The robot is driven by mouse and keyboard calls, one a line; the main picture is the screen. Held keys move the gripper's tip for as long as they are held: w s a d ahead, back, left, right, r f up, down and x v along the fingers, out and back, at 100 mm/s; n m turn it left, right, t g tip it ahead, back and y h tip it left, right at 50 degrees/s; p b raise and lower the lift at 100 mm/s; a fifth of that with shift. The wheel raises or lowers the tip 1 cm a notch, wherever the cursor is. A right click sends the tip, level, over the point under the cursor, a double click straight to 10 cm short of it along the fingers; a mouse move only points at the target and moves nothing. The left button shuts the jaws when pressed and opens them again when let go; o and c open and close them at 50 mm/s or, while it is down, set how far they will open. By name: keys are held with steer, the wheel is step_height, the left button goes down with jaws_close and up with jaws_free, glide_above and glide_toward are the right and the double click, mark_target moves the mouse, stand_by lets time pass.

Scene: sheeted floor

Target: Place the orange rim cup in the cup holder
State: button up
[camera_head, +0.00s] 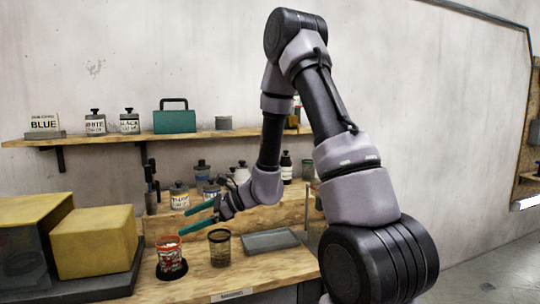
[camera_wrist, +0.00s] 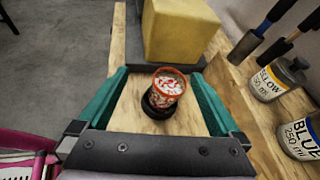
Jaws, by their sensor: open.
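The orange rim cup (camera_head: 169,254) has a red-and-white pattern and stands upright on the workbench. It also shows in the wrist view (camera_wrist: 167,86), between the fingers in the picture. A black round base (camera_head: 172,272) surrounds its foot and looks like the cup holder; the cup appears to sit in it, though how deep is unclear. The base shows in the wrist view (camera_wrist: 156,107) too. My gripper (camera_head: 184,221) has teal fingers, is open and empty, and hangs above and slightly right of the cup. Its fingers show in the wrist view (camera_wrist: 160,72), apart from the cup.
A dark mesh cup (camera_head: 219,248) stands just right of the orange rim cup. A grey tray (camera_head: 270,241) lies farther right. A yellow block (camera_head: 95,241) is at the left. Paint jars (camera_head: 179,196) stand behind, below a wall shelf (camera_head: 85,137).

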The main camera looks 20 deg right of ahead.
steer(key=s+d+r+n+g+h, duration=0.2)
steer(key=s+d+r+n+h, duration=0.25)
steer(key=s+r+n, duration=0.8)
steer(key=s+d+r+n+t+h, duration=0.1)
steer(key=s+d+r+t+h, duration=0.1)
steer(key=d+r, duration=0.3)
steer(key=s+d+r+n+t+h, duration=0.1)
steer(key=s+d+r+t+h, duration=0.2)
steer(key=d, duration=0.6)
step_height(320, 180, up, 3)
steer(key=shift+s+d+f+n+h, duration=0.1)
steer(key=shift+s+d+n+h, duration=0.3)
steer(key=shift+s+h, duration=0.4)
